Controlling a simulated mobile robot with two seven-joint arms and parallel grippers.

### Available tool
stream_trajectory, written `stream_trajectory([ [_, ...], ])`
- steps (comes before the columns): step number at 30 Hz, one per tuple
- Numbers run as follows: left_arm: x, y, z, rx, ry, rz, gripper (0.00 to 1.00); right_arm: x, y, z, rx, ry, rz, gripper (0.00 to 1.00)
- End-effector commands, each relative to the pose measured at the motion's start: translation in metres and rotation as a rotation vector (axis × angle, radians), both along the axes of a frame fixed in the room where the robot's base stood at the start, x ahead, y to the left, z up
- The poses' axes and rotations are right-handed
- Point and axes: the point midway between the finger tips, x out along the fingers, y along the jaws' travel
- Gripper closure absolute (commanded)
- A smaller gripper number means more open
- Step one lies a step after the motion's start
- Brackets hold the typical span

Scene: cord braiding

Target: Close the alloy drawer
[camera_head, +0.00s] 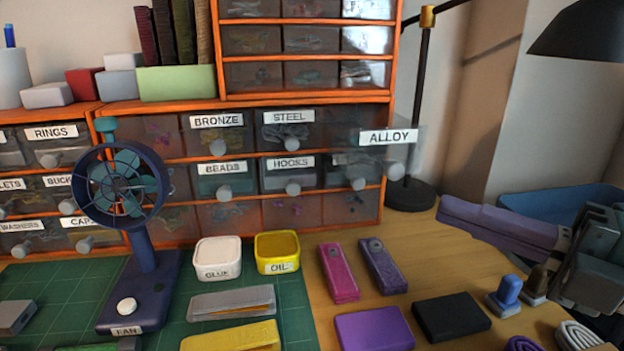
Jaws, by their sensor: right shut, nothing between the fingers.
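The alloy drawer (372,141) is a see-through drawer in the orange cabinet (383,207). It stands pulled out at the right end of the row with the bronze and steel drawers. Its white label reads ALLOY (390,137), and its round pale knob (396,171) is below the label. My right gripper (573,243) is at the right edge, low over the table, shut and empty. My left gripper is not in view.
A blue fan (124,188) stands before the cabinet at left. Glue (217,258) and oil (277,252) tubs sit in front. A black lamp (421,90) stands right of the drawer.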

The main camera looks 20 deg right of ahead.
Motion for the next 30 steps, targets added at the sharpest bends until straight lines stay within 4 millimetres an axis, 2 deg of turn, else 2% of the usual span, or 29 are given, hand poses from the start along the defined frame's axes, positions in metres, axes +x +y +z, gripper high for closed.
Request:
stream_trajectory([
  [4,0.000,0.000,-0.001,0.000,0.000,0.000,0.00,0.028,0.016,0.003,0.000,-0.004,0.002,1.00],
  [9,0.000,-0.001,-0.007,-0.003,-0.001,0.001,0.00,0.051,0.006,0.002,-0.001,-0.002,-0.001,1.00],
  [12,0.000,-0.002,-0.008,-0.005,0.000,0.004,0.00,0.058,0.004,0.003,0.001,0.000,-0.001,1.00],
  [30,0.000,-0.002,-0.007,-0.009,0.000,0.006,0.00,0.063,0.002,0.004,0.001,0.002,-0.001,1.00],
])
